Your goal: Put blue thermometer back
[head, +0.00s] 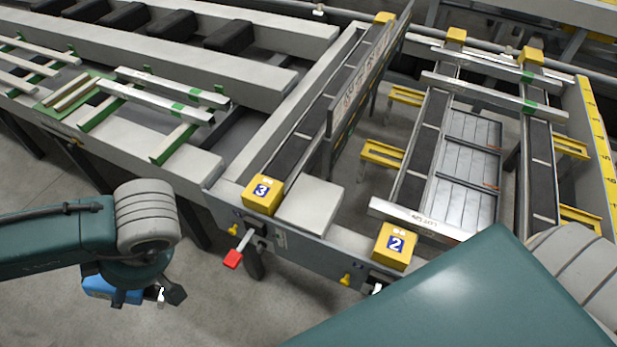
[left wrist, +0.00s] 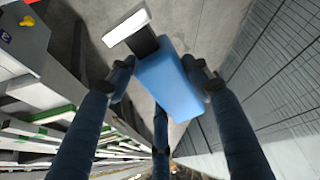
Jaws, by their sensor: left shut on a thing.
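The blue thermometer (head: 97,287) is in my left gripper (head: 138,290), at the lower left of the head view, partly hidden by the gripper and arm. In the left wrist view the thermometer (left wrist: 170,85) shows a blue body, a short black neck and a white end piece at the upper left. The fingers of my left gripper (left wrist: 163,72) are shut on its body from both sides. The thermometer is held over the grey floor, in front of the runout table (head: 190,172) and apart from it. My right gripper is out of view.
A yellow block marked 3 (head: 263,195) and one marked 2 (head: 395,246) top the rail ends. A red-tipped lever (head: 233,257) sticks out of the table's front. Pale bars (head: 155,102) lie on green-marked supports at left. The floor (head: 215,310) before the table is clear.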

